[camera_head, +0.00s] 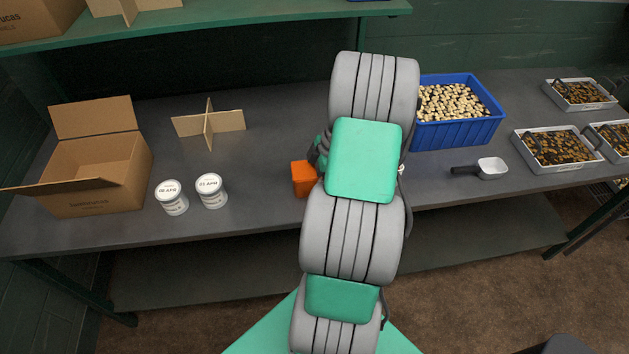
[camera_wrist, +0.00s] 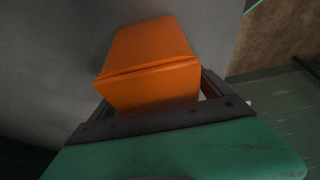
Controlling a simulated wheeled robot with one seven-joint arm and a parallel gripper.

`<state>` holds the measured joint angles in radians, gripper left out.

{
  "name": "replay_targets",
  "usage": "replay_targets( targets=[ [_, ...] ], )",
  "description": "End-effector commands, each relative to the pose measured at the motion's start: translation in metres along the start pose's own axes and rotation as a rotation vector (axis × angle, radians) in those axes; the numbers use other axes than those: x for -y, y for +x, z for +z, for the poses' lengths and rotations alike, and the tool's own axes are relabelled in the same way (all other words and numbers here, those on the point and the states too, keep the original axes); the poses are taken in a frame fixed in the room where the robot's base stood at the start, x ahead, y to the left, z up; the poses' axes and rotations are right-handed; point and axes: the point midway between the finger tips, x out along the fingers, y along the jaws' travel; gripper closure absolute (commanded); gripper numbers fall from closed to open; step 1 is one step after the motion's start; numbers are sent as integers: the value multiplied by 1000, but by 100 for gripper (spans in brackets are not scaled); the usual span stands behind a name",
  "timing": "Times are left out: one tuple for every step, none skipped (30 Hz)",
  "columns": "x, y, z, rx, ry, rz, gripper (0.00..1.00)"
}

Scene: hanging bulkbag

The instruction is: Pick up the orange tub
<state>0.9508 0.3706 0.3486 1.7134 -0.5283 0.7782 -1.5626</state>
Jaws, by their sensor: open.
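The orange tub (camera_head: 304,178) stands on the grey workbench, left of my arm, which hides its right side. In the wrist view the tub (camera_wrist: 150,62) is close and large, just beyond the dark edge of my gripper (camera_wrist: 157,97). Its lower part is hidden behind that edge. A dark finger shows at the tub's right side, and the other finger is hard to make out. My gripper is open. In the head view it is mostly hidden behind my arm, and contact with the tub cannot be told.
Two white tubs (camera_head: 211,190) and an open cardboard box (camera_head: 97,165) stand left. A cardboard divider (camera_head: 208,122) is behind them. A blue crate (camera_head: 465,132), a scoop (camera_head: 486,168) and metal trays (camera_head: 553,147) are right. A green shelf (camera_head: 225,20) hangs above.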

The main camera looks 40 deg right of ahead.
Motion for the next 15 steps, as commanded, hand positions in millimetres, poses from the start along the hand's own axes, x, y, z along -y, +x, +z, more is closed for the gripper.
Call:
replay_targets(
  targets=[
    [0,1,0,0,0,0,9],
    [0,1,1,0,0,0,9],
    [0,2,1,0,0,0,9],
    [0,2,1,0,0,0,9],
    [0,2,1,0,0,0,9],
    [0,2,1,0,0,0,9],
    [0,2,1,0,0,0,9],
    [0,2,1,0,0,0,10],
    [0,2,1,0,0,0,13],
    [0,2,1,0,0,0,16],
    [0,2,1,0,0,0,18],
    [0,2,1,0,0,0,21],
    [0,2,1,0,0,0,24],
    [0,2,1,0,0,0,26],
    [0,2,1,0,0,0,30]
  ],
)
